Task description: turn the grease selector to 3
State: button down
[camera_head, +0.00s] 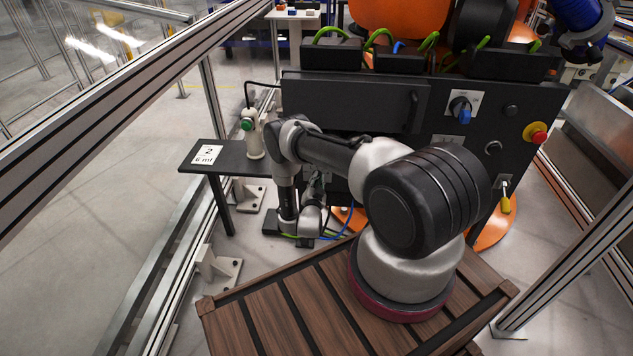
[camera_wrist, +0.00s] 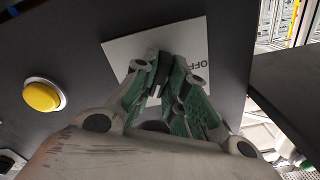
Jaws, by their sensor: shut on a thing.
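In the wrist view, my gripper (camera_wrist: 168,80) with green-sided fingers is shut on a dark knob, which I take to be the grease selector. The fingers cover most of the knob, so its pointer direction cannot be told. A white label plate (camera_wrist: 122,48) lies behind the fingers on the dark panel. In the head view, my arm stands in front of the black cabinet (camera_head: 345,95), and the fingers and this selector cannot be made out.
A yellow button (camera_wrist: 42,96) is left of the plate. The cabinet front also carries a blue knob (camera_head: 463,112), a red emergency stop (camera_head: 536,133) and a yellow handle (camera_head: 506,204). A side shelf (camera_head: 228,158) holds a pale upright device (camera_head: 254,142) and a card (camera_head: 207,155).

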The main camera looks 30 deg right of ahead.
jog(key=shift+m, duration=0.8)
jog(key=shift+s, duration=0.1)
jog(key=c, duration=1.4)
grip_release()
jog(key=shift+c, duration=0.2)
jog(key=v, duration=1.2)
